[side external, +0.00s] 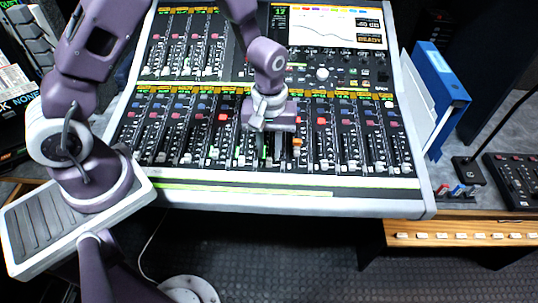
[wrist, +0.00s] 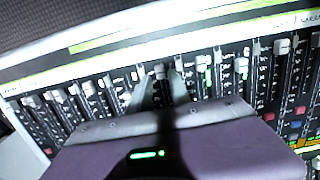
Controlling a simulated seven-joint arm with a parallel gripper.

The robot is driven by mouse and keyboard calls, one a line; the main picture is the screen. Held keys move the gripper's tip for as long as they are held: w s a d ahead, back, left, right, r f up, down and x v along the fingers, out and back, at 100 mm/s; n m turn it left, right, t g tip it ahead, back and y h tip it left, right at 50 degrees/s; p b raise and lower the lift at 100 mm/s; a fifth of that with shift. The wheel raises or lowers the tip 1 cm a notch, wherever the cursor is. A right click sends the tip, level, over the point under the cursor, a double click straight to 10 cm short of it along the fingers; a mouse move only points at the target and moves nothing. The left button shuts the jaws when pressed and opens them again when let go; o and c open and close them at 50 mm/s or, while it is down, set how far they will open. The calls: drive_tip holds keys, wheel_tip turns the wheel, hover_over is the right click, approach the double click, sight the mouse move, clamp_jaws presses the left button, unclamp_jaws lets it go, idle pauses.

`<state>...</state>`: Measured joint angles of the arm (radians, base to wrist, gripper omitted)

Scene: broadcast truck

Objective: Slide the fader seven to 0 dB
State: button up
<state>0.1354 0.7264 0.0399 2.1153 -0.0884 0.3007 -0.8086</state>
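The mixing console (side external: 240,198) carries a lower row of faders with pale caps. My gripper (side external: 270,158) points down over the middle of this row, fingertips low near the console's front edge. In the wrist view the two fingers (wrist: 162,84) stand apart, one on each side of a pale fader cap (wrist: 160,72). The gap looks slightly wider than the cap, and contact is not clear. The cap sits near the front end of its slot. The channel numbers and dB marks are too small to read, so I cannot confirm which one is fader seven.
Neighbouring fader caps (wrist: 200,64) stand close on both sides. An orange cap (side external: 297,142) is just right of my gripper. A screen (side external: 330,26) is at the console's back. A blue binder (side external: 440,85) and a small control panel (side external: 515,180) are to the right.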

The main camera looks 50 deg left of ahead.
sight(269, 160)
wheel_tip(269, 160, down, 3)
drive_tip(key=shift+f, duration=0.15)
clamp_jaws()
idle(1.4)
